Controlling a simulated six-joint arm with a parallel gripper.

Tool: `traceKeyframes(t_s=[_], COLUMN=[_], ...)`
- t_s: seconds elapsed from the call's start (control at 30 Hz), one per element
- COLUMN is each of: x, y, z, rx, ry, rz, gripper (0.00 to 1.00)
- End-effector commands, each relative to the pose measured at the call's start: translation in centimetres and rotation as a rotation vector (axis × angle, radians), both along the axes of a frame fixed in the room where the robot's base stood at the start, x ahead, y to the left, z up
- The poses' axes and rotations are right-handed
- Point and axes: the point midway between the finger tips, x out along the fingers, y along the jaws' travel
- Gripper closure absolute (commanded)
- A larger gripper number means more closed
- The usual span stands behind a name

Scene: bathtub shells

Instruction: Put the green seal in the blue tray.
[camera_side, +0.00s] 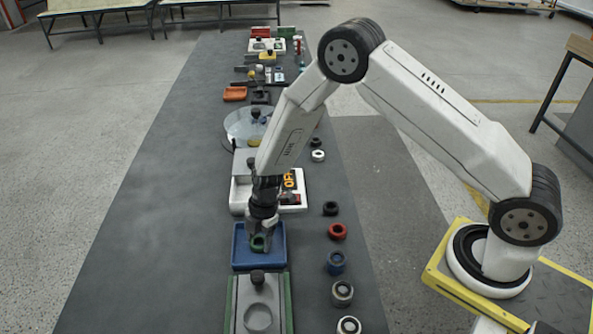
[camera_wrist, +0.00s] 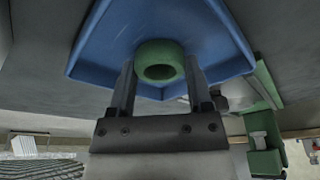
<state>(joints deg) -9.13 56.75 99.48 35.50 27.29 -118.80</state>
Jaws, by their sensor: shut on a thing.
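The green seal (camera_side: 257,243) is a small ring. In the wrist view the green seal (camera_wrist: 160,62) sits between the two fingers of my gripper (camera_wrist: 160,80), which is shut on it. The blue tray (camera_side: 240,262) is on the dark table, and in the side view my gripper (camera_side: 259,238) points down over its middle with the seal. The wrist view shows the blue tray (camera_wrist: 105,45) behind the seal. I cannot tell whether the seal touches the tray floor.
A grey fixture with green sides (camera_side: 287,305) stands just in front of the tray. A white box (camera_side: 238,195) stands just behind it. Several rings, including a red one (camera_side: 338,231) and a blue one (camera_side: 336,262), line the right. The table's left side is clear.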

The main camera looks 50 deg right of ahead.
Motion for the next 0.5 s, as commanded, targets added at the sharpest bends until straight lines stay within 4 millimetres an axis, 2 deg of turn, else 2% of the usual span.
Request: traceKeyframes(t_s=[0.37, 0.4, 0.5], x=[-0.01, -0.01, -0.01], y=[0.00, -0.01, -0.01], z=[-0.32, -0.30, -0.28], rx=[0.000, 0.000, 0.000], ry=[0.000, 0.000, 0.000], rz=[0.000, 0.000, 0.000], gripper=[0.91, 0.26, 0.00])
